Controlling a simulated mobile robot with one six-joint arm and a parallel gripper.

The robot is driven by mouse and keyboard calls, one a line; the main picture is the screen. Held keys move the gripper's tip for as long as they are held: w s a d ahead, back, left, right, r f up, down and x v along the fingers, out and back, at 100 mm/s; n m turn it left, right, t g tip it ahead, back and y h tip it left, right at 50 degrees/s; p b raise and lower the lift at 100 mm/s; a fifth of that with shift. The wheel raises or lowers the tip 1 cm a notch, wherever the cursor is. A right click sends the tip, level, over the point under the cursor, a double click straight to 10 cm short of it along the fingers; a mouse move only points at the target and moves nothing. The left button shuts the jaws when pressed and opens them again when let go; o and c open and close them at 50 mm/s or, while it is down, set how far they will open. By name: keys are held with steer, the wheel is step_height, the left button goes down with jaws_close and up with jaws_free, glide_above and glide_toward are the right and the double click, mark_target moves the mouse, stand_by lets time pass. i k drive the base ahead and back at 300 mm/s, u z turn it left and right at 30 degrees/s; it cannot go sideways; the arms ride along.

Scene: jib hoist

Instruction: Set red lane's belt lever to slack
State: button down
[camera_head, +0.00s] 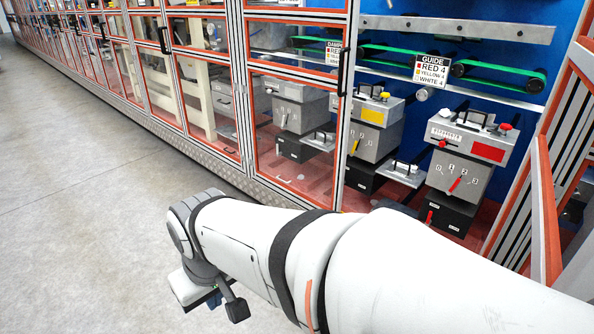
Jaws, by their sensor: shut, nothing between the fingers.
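The red lane's machine (468,150) is the grey unit at the right, marked with a red patch (488,151) and a red knob on top. It has a small red lever (442,143) at a scale on its upper box, a red lever (455,184) on a numbered dial, and a red lever (430,216) on the black base. I cannot tell which is the belt lever, and no slack label is readable. My gripper (226,303) is shut and empty at the lower left, over the floor, well away from the machine. My arm hides the ground before the machine.
A yellow-marked machine (376,125) stands left of the red one, and another unit (300,110) sits behind a closed clear door (292,185). A GUIDE sign (432,72) hangs above. An orange-edged frame (545,200) bounds the right side. The grey floor (90,200) at left is clear.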

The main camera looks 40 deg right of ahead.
mark_target(428, 222)
steer(key=z, duration=1.7)
steer(key=i, duration=1.6)
steer(key=z, duration=0.05)
